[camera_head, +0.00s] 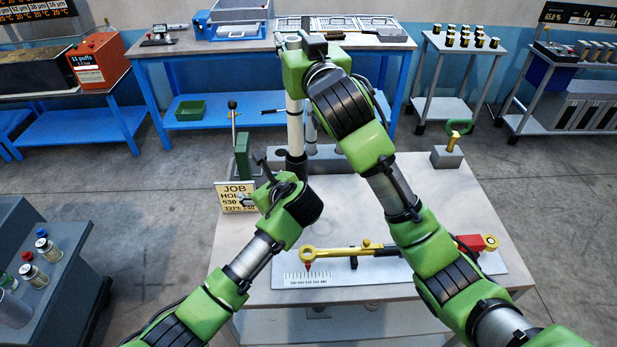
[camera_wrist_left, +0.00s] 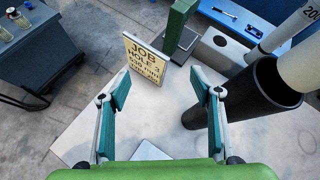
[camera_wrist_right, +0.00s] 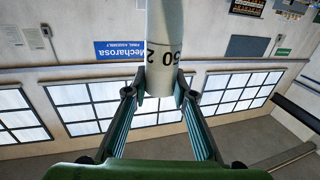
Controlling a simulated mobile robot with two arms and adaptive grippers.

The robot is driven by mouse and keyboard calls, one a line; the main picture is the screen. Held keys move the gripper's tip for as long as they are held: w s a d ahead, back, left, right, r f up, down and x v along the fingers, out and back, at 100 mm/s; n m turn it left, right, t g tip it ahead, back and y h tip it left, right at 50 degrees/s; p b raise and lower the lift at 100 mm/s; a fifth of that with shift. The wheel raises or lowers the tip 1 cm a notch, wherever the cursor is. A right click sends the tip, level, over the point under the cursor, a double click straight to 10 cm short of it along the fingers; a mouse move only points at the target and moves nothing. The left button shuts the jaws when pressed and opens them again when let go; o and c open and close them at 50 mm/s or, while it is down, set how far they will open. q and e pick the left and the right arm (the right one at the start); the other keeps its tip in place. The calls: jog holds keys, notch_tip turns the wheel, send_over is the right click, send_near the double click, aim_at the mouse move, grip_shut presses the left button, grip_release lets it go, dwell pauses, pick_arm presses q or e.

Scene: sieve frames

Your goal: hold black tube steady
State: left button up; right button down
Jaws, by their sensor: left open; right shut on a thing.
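The black tube (camera_head: 296,165) stands upright on the workbench; its open mouth and side show at the right of the left wrist view (camera_wrist_left: 243,108). A white marked tube (camera_head: 295,120) stands above it, its lower end in or over the mouth; how deep is hidden. My left gripper (camera_head: 256,180) is open and empty beside the black tube. In the left wrist view (camera_wrist_left: 163,92) the black tube lies outside the fingers, just right of the right finger. My right gripper (camera_head: 307,42) is up high, shut on the white tube, which also shows in the right wrist view (camera_wrist_right: 160,50).
A job sign (camera_head: 236,197) and a green post (camera_head: 242,157) stand close to my left gripper. A yellow tool with a red end (camera_head: 340,252) lies on a white scale plate at the bench front. A grey block with a green-and-yellow handle (camera_head: 447,157) stands back right.

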pick_arm(q)
jog(key=s+d+m+h, duration=0.1)
jog(key=s+d+m, duration=0.1)
jog(key=s+d, duration=0.25)
jog(key=m+t+h, duration=0.2)
jog(key=m+t, duration=0.2)
send_near(299, 165)
jog(key=w, duration=0.1)
jog(key=shift+g, duration=0.3)
jog(key=x, duration=1.1)
jog(key=shift+w+a, duration=0.15)
jog(key=shift+w, duration=0.2)
jog(key=c, duration=1.3)
grip_shut()
jog(key=shift+f, duration=0.1)
